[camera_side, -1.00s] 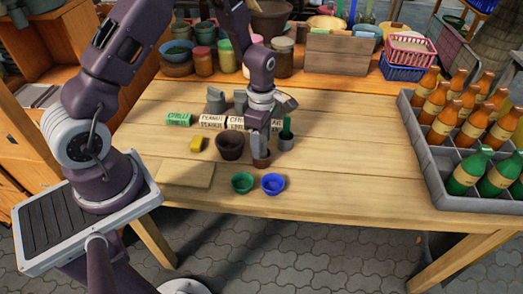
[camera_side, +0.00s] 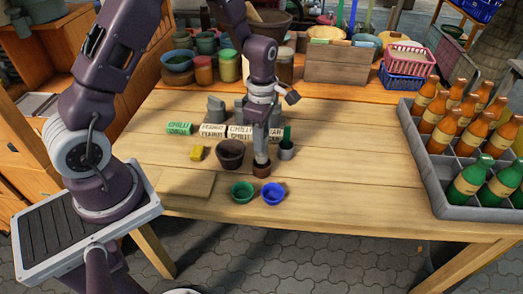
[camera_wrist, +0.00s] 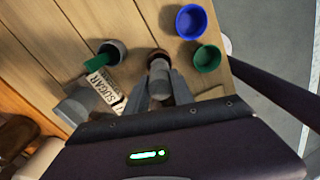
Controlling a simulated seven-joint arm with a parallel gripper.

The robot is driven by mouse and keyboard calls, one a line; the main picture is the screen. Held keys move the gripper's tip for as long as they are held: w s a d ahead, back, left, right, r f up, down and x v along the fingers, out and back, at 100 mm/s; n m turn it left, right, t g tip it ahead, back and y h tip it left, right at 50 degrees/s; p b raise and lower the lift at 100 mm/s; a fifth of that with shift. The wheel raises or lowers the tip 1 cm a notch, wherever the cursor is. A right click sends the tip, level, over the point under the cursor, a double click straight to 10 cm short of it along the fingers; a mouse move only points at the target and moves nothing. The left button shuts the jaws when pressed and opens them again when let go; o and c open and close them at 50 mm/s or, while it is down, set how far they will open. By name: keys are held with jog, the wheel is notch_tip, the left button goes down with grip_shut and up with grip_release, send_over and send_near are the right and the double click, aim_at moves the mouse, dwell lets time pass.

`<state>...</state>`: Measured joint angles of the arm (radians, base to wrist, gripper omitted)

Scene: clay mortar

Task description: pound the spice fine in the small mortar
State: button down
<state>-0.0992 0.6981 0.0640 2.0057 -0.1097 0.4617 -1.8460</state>
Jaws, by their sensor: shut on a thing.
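My gripper (camera_side: 261,135) points straight down over the table and is shut on a grey pestle (camera_side: 261,154). The pestle is upright, and its lower end meets the small brown mortar (camera_side: 261,171). Whether its tip touches the bottom is hidden. In the wrist view the pestle (camera_wrist: 158,65) stands between my fingers, and part of the small mortar's rim (camera_wrist: 157,52) shows beyond it. The spice inside the mortar cannot be made out.
A larger dark pot (camera_side: 230,154) stands left of the mortar, and a grey cup (camera_side: 286,150) with a green-topped thing in it stands right. Green (camera_side: 242,192) and blue (camera_side: 272,193) bowls stand in front. Labelled blocks (camera_side: 212,130) line the back. A bottle crate (camera_side: 459,212) stands right.

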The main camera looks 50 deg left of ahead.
jog(key=r, duration=0.2)
jog(key=a+r, duration=0.1)
jog(key=r, duration=0.2)
jog(key=shift+s+a, duration=0.1)
jog(key=shift+s, duration=0.05)
jog(key=s+a+g, duration=0.1)
jog(key=s+a, duration=0.3)
jog(key=a, duration=0.3)
notch_tip(320, 180, down, 6)
jog(key=shift+a, duration=0.25)
jog(key=shift+w+f, duration=0.1)
jog(key=shift+f, duration=0.05)
jog(key=shift+f, duration=0.2)
jog(key=shift+f, duration=0.9)
